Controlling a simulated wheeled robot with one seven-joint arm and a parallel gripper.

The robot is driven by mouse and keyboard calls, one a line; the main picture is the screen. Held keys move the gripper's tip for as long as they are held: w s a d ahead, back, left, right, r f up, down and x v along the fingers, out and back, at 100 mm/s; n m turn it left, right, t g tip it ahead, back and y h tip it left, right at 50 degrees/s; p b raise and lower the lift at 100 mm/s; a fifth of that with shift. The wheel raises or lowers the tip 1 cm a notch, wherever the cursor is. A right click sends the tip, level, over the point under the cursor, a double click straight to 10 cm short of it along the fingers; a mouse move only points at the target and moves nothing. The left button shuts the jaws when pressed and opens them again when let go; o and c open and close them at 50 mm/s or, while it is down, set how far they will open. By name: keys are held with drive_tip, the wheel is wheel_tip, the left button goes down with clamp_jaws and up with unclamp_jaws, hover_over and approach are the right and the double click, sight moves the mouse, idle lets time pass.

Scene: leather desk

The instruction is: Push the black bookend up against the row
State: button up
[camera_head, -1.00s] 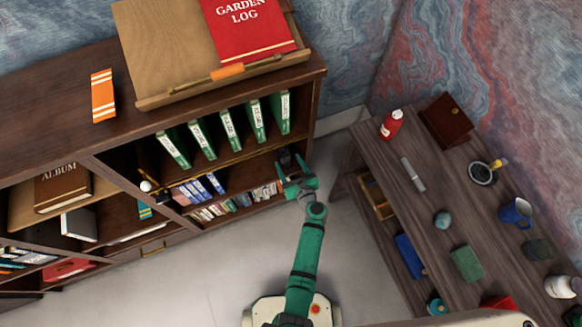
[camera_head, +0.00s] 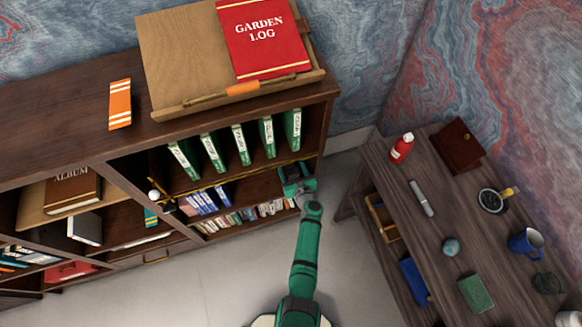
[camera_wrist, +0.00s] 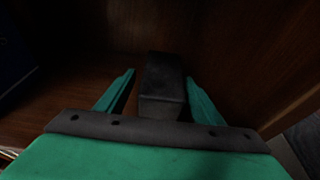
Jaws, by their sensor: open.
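The black bookend (camera_wrist: 162,80) stands on the wooden shelf, seen in the wrist view between the two green fingers of my gripper (camera_wrist: 160,98). The fingers are open, one on each side of it; I cannot tell whether either touches it. In the head view my gripper (camera_head: 293,182) is inside the right end of the middle shelf and hides the bookend. A row of blue books (camera_head: 207,201) stands further left on that shelf, with open shelf between. A dark blue shape (camera_wrist: 12,55) shows at the left edge of the wrist view.
Green binders (camera_head: 240,145) stand on the shelf above. Small books (camera_head: 240,217) line the shelf front below my gripper's level. The bookcase's right side wall (camera_wrist: 275,60) is close on the right. A side table (camera_head: 400,200) with several objects stands to the right.

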clamp_jaws()
drive_tip(key=shift+s+a, duration=0.15)
drive_tip(key=shift+a, duration=0.45)
drive_tip(key=shift+s+a, duration=0.1)
drive_tip(key=shift+a, duration=0.25)
drive_tip(key=shift+s+a, duration=0.45)
drive_tip(key=shift+a, duration=0.85)
drive_tip(key=shift+s+a, duration=0.4)
drive_tip(key=shift+a, duration=0.9)
drive_tip(key=shift+s+a, duration=0.45)
drive_tip(key=shift+a, duration=0.85)
drive_tip(key=shift+a, duration=0.35)
drive_tip(key=shift+s+a, duration=0.3)
drive_tip(key=shift+a, duration=0.45)
drive_tip(key=shift+s+a, duration=0.25)
drive_tip(key=shift+a, duration=0.45)
drive_tip(key=shift+s+a, duration=0.1)
drive_tip(key=shift+a, duration=0.25)
drive_tip(key=shift+a+r, duration=0.1)
drive_tip(key=shift+a, duration=0.2)
